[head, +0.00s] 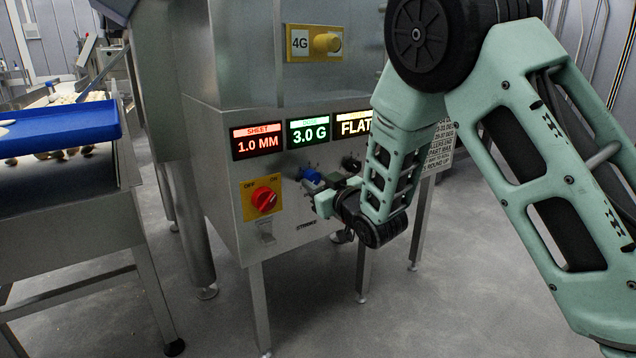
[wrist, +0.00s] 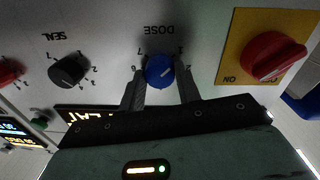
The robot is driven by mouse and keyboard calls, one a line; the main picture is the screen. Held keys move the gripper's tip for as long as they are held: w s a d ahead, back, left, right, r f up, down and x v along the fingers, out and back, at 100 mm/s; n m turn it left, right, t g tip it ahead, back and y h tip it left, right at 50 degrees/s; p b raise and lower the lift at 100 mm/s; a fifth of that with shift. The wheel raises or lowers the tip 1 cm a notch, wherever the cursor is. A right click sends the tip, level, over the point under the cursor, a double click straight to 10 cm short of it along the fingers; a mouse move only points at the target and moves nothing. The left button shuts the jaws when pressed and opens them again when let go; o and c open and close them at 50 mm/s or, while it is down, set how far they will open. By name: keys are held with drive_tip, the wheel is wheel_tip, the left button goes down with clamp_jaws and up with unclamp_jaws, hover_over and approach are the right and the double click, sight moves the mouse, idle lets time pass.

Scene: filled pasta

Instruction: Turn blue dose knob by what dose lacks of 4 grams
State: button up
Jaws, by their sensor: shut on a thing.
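The blue dose knob (head: 311,176) is on the front panel of the steel machine, below the green display (head: 309,132) that reads 3.0 G. In the wrist view the blue knob (wrist: 160,70) shows upside down under the label DOSE, with a pale pointer line on its face. My gripper (wrist: 160,84) has one finger on each side of the knob and is shut on it. In the head view my gripper (head: 318,189) reaches the panel from the right. A yellow plate (head: 315,43) above carries a 4G label.
A red OFF/ON switch (head: 264,200) on a yellow plate sits left of the knob. A black SEAL knob (wrist: 69,70) is on its other side. Displays read SHEET 1.0 MM (head: 257,141) and FLAT (head: 353,125).

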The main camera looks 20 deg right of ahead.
drive_tip(key=shift+m, duration=0.3)
drive_tip(key=m, duration=0.3)
drive_tip(key=shift+d+p, duration=0.1)
drive_tip(key=shift+p, duration=0.2)
drive_tip(key=shift+m+p, duration=0.5)
drive_tip(key=shift+m, duration=1.9)
drive_tip(key=o, duration=1)
